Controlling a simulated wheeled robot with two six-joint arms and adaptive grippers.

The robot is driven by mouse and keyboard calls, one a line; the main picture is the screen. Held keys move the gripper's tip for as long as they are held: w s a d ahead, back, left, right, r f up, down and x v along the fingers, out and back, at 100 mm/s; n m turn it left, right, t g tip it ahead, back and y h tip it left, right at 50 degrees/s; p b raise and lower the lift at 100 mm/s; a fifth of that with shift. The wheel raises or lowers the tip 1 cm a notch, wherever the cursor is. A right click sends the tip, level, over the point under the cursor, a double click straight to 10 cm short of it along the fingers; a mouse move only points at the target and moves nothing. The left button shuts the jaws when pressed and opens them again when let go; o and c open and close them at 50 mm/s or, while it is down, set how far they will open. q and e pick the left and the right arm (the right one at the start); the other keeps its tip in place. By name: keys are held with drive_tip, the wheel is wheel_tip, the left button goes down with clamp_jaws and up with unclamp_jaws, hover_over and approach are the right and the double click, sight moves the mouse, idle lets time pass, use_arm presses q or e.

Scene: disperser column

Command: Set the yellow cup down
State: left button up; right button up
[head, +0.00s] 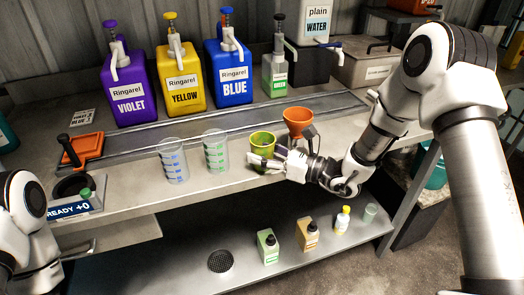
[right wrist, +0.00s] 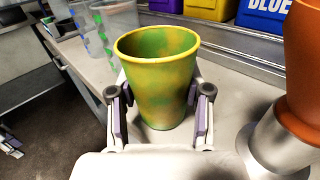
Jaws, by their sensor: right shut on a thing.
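The yellow cup (head: 263,140), mottled with green, is upright near the front edge of the bench, just left of an orange funnel. My right gripper (head: 268,157) is shut on it, coming in from the right. In the right wrist view the cup (right wrist: 158,75) stands between the two fingers (right wrist: 158,118), with its open rim facing up and nothing seen inside. Its base is close to the bench top; whether it touches is hard to tell. My left arm is at the lower left of the head view; its fingers do not show clearly.
Two clear measuring beakers (head: 173,160) (head: 215,150) stand left of the cup. The orange funnel (head: 298,122) is close on its right. Violet (head: 126,88), yellow (head: 180,78) and blue (head: 228,72) dispensers line the back. A lower shelf (head: 190,258) holds small bottles.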

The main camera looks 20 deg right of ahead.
drive_tip(key=shift+a, duration=0.1)
drive_tip(key=o, duration=0.9)
drive_tip(key=shift+f, duration=0.1)
drive_tip(key=shift+o, duration=0.2)
